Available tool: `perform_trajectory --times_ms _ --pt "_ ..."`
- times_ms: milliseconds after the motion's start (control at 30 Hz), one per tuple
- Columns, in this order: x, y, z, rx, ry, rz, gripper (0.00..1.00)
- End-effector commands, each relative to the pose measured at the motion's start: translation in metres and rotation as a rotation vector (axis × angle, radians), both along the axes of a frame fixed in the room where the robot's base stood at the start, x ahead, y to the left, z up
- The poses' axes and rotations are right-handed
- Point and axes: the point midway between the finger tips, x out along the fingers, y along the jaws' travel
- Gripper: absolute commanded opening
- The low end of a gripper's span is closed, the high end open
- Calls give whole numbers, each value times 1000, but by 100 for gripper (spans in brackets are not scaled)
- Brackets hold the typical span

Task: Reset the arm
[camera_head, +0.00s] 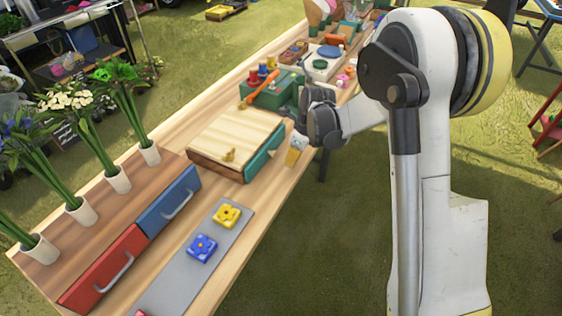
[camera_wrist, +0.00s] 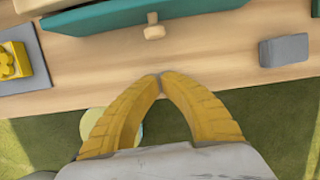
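My arm (camera_head: 425,130) rises on the right side of the head view, bent, with its forearm reaching left to the table edge. My gripper (camera_head: 293,157) hangs at the table's right edge, beside the wooden box with the teal drawer. In the wrist view, my gripper's (camera_wrist: 160,77) two yellow ribbed fingers meet at their tips. It is shut, with nothing seen between the fingers. The fingertips are over the table's edge strip, with grass below.
The wooden table (camera_head: 165,135) bears a box with a teal drawer (camera_head: 264,151), a red drawer (camera_head: 104,267) and a blue drawer (camera_head: 168,200). Yellow (camera_head: 227,214) and blue (camera_head: 202,248) flower blocks lie on a grey strip. Several vases stand left. Grass right of the table is open.

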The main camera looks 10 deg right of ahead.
Motion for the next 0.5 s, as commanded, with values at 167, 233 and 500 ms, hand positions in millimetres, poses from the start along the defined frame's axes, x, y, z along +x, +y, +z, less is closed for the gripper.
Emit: perform_trajectory --times_ms 167,233,500 --pt "-7 -7 53 1 -1 0 0" --pt "-9 -10 67 1 -1 1 0" --pt "-13 -16 95 1 -1 2 0"
